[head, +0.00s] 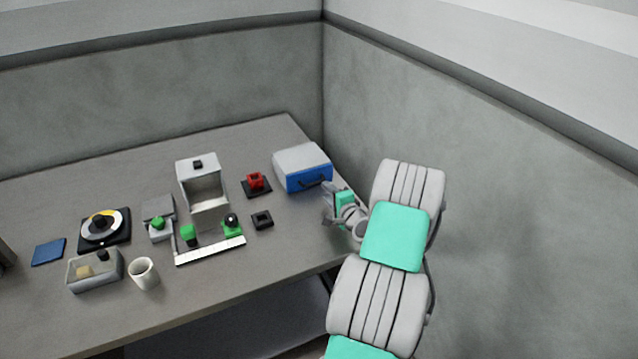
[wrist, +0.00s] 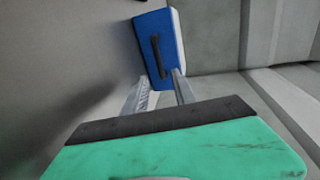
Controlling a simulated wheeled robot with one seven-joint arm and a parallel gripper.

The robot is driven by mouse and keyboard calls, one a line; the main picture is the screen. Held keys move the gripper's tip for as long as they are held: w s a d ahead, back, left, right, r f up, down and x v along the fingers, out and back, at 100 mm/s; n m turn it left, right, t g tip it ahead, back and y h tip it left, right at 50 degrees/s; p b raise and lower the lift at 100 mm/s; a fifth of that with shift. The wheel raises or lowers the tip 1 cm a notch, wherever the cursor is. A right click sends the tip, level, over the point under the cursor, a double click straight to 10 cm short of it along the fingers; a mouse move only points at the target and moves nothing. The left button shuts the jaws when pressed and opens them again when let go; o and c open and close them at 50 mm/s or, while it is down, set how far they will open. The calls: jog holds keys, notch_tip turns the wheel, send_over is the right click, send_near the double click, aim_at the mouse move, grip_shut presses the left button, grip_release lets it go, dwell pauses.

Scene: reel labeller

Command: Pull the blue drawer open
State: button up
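The blue drawer (head: 308,180) is the front of a white box (head: 301,158) at the right end of the table. It looks shut in the head view. A dark bar handle (head: 313,180) runs along its front. In the wrist view the blue drawer front (wrist: 168,38) and its handle (wrist: 156,55) are ahead of my gripper (wrist: 160,82). In the head view my gripper (head: 326,203) is just in front of the drawer, near its right side. Its two fingers are apart with nothing between them. The fingertips look close to the handle's lower end, but contact is not clear.
A black pad with a red block (head: 257,184) and a small black square holder (head: 262,220) lie left of the drawer. A white dispenser (head: 203,220) stands further left. Walls rise behind and right of the table (head: 285,262). The table in front of the drawer is clear.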

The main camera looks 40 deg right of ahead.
aim_at(318, 183)
jog(key=p+x, duration=0.1)
jog(key=x, duration=0.5)
jog(key=shift+w+f, duration=0.1)
jog(key=shift+w, duration=0.35)
jog(key=shift+a, duration=0.1)
grip_shut()
dwell(0.7)
